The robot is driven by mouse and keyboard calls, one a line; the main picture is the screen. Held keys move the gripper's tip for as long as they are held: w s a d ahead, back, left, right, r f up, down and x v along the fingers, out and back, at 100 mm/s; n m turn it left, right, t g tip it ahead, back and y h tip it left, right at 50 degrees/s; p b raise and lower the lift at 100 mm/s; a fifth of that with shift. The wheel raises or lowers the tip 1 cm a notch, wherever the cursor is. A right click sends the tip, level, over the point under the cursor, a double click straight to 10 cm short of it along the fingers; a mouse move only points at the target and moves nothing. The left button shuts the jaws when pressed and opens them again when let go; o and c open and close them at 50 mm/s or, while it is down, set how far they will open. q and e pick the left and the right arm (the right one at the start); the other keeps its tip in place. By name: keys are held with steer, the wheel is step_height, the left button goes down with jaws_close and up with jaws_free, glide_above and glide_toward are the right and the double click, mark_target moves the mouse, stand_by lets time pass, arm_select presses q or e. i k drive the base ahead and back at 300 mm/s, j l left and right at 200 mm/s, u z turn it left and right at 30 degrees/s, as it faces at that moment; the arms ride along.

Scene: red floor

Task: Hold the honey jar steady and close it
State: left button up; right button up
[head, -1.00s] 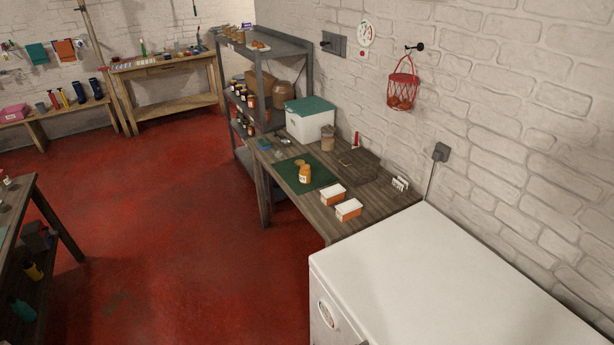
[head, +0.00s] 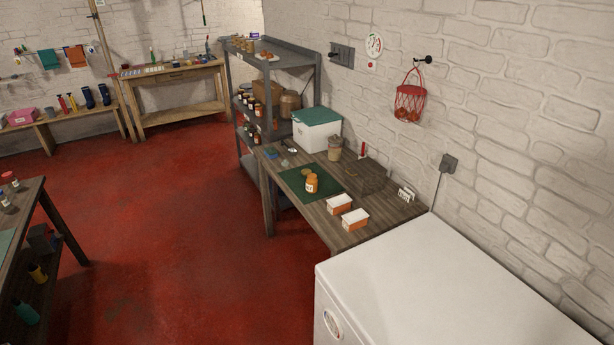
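The honey jar (head: 312,184) is a small orange jar with a pale label. It stands upright on a dark green mat (head: 328,172) on the wooden table (head: 352,238) against the right wall. A small flat yellowish disc (head: 307,172), which looks like a lid, lies on the mat just behind the jar. It appears to be off the jar. Neither of my grippers shows in the head view.
A white chest appliance (head: 430,280) stands at the near right, beside the table. Two orange-and-white boxes (head: 354,219) sit near the table's front. A white box with a green lid (head: 317,130) and metal shelving (head: 270,50) stand behind. Open red floor (head: 180,230) lies left.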

mark_target(312, 182)
steer(key=i+j+z, duration=0.1)
steer(key=z, duration=0.75)
steer(key=i+j+z, duration=0.2)
steer(key=j, duration=0.15)
steer(key=i+j+z, duration=0.2)
steer(key=j, duration=0.2)
steer(key=j+z, duration=0.15)
steer(key=j, duration=0.25)
steer(key=i+j+z, duration=0.2)
steer(key=j, duration=0.25)
steer(key=j+z, duration=0.2)
steer(key=j, duration=0.2)
steer(key=i+j, duration=0.1)
steer(key=j, duration=0.6)
steer(key=i+j, duration=0.1)
steer(key=j, duration=0.65)
steer(key=i+j, duration=0.1)
steer(key=j, duration=0.6)
steer(key=z, duration=0.05)
